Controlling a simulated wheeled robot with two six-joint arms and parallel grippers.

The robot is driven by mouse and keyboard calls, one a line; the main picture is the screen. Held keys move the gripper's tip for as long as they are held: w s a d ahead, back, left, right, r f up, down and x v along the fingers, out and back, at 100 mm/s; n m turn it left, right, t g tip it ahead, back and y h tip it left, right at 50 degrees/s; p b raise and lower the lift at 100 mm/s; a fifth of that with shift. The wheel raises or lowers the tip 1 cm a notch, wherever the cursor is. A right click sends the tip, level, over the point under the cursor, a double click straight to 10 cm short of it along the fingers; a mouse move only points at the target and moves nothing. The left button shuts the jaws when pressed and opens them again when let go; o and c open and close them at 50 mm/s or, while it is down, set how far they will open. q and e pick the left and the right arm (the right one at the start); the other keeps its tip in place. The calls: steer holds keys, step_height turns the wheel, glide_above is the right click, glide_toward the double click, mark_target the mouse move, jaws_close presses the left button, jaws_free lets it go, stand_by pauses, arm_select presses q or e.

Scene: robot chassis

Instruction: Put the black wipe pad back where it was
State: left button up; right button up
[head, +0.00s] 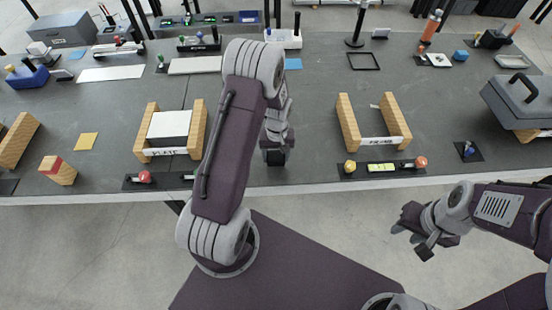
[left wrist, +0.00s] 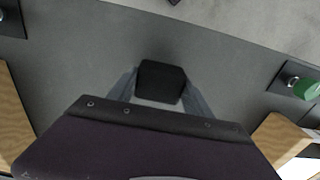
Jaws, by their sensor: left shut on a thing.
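The black wipe pad (left wrist: 160,80) shows in the left wrist view as a small dark block between my two left fingers. My left gripper (head: 276,147) is shut on it, above the bare grey table between the plate stand and the frame stand. In the head view the dark pad (head: 276,157) shows at the gripper's lower end. Whether it touches the table I cannot tell. My right gripper (head: 411,231) is open and empty, in front of the table edge at the lower right.
The wooden plate stand (head: 143,135) is left of my left gripper; the wooden frame stand (head: 347,125) is right of it. A strip with a yellow level (head: 382,168) lies at the front edge. A grey lidded box (head: 520,97) stands far right. Table between the stands is clear.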

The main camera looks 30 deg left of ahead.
mark_target(277, 155)
arm_select(q)
step_height(277, 155, down, 2)
steer(key=shift+w+a+f, duration=0.1)
steer(key=shift+f, duration=0.05)
steer(key=shift+f, duration=0.15)
steer(key=o, duration=1.5)
steer(key=shift+c, duration=0.2)
steer(key=r, duration=1.2)
steer(key=shift+d+r, duration=0.2)
steer(key=shift+r, duration=0.05)
steer(key=s+d+r+m, duration=0.2)
steer(key=s+d+m, duration=0.1)
steer(key=s, duration=0.3)
steer(key=s+d+r+m+t, duration=0.1)
steer(key=s+d+r+m, duration=0.1)
steer(key=s, duration=0.4)
steer(key=shift+s+d+m, duration=0.35)
steer(key=shift+d+m, duration=0.25)
steer(key=shift+d, duration=0.45)
